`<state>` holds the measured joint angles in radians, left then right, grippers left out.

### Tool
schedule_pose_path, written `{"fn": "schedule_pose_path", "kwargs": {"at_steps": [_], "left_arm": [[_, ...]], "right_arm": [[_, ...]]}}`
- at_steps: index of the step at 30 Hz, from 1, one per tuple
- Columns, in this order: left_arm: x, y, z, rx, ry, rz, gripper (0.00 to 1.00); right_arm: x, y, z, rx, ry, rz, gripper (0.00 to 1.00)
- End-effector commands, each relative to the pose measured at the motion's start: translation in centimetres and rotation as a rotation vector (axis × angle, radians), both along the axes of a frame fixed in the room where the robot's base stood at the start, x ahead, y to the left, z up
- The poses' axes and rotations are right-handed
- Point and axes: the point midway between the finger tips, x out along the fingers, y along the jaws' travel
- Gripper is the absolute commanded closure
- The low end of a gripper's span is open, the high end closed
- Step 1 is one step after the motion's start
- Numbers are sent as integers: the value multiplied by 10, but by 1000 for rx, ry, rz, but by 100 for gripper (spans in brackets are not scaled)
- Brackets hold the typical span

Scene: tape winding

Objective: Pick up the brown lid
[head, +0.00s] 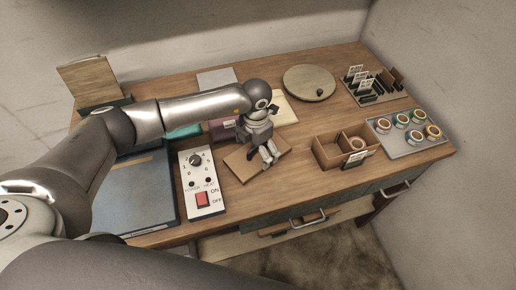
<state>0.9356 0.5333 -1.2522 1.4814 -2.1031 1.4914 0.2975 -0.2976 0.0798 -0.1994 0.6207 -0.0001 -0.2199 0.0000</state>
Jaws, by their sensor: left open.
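A flat brown rectangular piece, which looks like the brown lid (242,168), lies near the front middle of the wooden table. My left gripper (268,157) reaches in from the left and points down over this lid. Its fingers are open, and they hide part of the lid's middle and right side. I cannot tell whether the fingertips touch it. My right gripper is not in view.
A control box (202,188) with a dial and red switch stands left of the lid. A divided wooden box (328,155) and a tray of tape rolls (398,150) are to the right. A round board (308,80) lies behind. Bare table (345,115) shows between them.

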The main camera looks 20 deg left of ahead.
Motion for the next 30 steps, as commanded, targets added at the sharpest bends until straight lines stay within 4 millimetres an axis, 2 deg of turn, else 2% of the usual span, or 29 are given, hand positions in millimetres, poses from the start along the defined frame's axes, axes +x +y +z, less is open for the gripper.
{"fn": "schedule_pose_path", "kwargs": {"at_steps": [3,11,20,30], "left_arm": [[-1,0,-11,0,2,0,0],[0,0,-16,-1,-1,-1,0],[0,0,-15,0,0,0,36],[1,0,-12,-1,-2,0,37]], "right_arm": [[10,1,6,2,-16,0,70],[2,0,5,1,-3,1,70],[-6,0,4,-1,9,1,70],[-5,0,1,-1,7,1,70]]}}
